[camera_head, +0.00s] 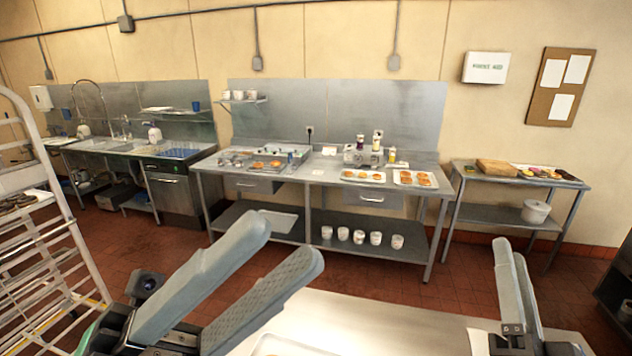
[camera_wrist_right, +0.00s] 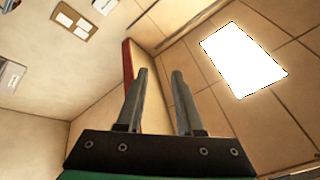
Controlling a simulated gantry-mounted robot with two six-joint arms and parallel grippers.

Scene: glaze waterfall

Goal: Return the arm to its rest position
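My left gripper (camera_head: 282,246) is at the bottom left of centre in the head view. Its two long grey fingers are apart with nothing between them. My right gripper (camera_head: 511,248) is at the bottom right, its fingers pointing up. The right wrist view shows the right gripper (camera_wrist_right: 160,73) with a gap between its fingers and nothing in it. That view faces up towards the ceiling and a bright ceiling light (camera_wrist_right: 243,60). Both grippers are clear of the far tables.
A pale worktop (camera_head: 350,318) with a tray edge lies below the grippers. A wire rack (camera_head: 75,240) stands at the left. Across the floor are a sink unit, a steel table (camera_head: 325,183) with trays of baked goods, and a side table (camera_head: 510,181). The red floor between is clear.

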